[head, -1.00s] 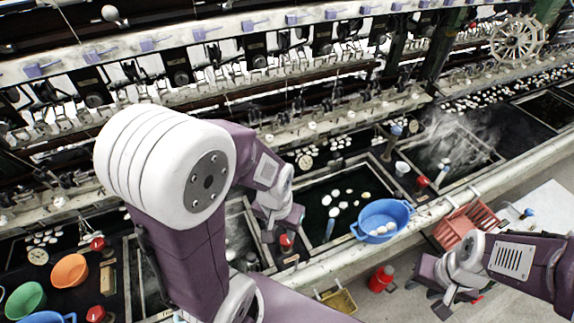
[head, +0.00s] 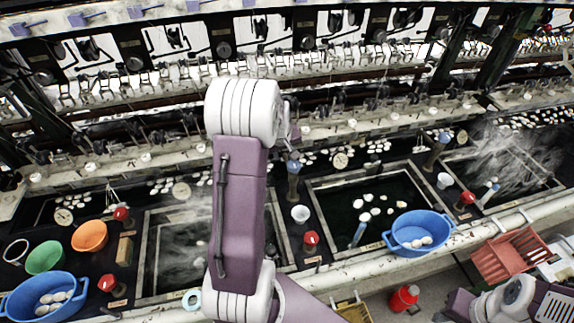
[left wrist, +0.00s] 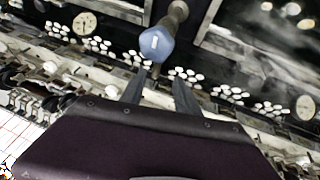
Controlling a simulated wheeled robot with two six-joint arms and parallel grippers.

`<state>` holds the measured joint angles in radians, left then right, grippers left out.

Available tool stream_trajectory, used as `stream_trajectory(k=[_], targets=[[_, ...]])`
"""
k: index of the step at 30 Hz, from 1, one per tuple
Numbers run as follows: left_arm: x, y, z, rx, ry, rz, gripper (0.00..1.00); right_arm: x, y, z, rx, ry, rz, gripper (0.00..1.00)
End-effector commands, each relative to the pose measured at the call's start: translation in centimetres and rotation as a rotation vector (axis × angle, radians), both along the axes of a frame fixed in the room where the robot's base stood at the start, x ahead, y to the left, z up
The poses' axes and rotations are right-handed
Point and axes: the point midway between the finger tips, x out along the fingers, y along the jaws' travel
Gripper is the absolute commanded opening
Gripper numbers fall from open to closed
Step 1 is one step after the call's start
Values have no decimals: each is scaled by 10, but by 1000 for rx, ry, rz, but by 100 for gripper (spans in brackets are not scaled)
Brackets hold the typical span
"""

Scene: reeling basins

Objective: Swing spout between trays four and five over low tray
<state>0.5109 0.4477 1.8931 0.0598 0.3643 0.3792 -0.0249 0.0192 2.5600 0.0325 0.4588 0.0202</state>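A spout with a blue knob (head: 293,168) stands on the ledge between a steaming tray (head: 150,262) on the left and a dark tray with several pale cocoons (head: 318,205). In the left wrist view a blue six-sided knob (left wrist: 156,43) on a dark stem sits just beyond my left gripper (left wrist: 158,78). Its two fingers are apart, with nothing gripped between them. In the head view my raised left arm mostly hides this gripper. Another blue-topped spout (head: 440,140) stands right of the cocoon tray. My right gripper is largely cut off at the bottom right.
A blue basin (head: 418,240) sits on the front rim, with a red crate (head: 510,255) to its right. Red-knobbed valves (head: 311,240) and a white cup (head: 300,214) stand on the ledges. Bowls crowd the left. Reeling machinery runs along the back.

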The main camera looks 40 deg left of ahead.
Motion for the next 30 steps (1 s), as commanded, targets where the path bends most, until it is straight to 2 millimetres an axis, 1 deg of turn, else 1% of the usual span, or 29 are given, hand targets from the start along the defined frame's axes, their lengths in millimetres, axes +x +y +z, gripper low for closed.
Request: stream_trajectory(k=[2, 4, 12, 15, 19, 26, 27, 29, 30], targets=[[1, 0, -2, -1, 2, -2, 38, 0, 0, 2, 0, 0, 0, 36], [4, 1, -10, -1, 4, -3, 38, 0, 0, 4, 0, 0, 0, 36], [25, 10, -60, -2, 5, -4, 38, 0, 0, 12, 0, 0, 0, 36], [31, 13, -73, -1, 4, -6, 38, 0, 0, 14, 0, 0, 0, 36], [34, 14, -80, 0, 1, -5, 38, 0, 0, 14, 0, 0, 0, 36], [35, 15, -81, 1, 1, -5, 38, 0, 0, 14, 0, 0, 0, 36], [35, 15, -81, 1, 1, -5, 27, 0, 0, 14, 0, 0, 0, 36], [35, 15, -81, 1, 1, -5, 10, 0, 0, 14, 0, 0, 0, 36], [35, 15, -81, 1, 1, -5, 0, 0, 0, 14, 0, 0, 0, 36]])
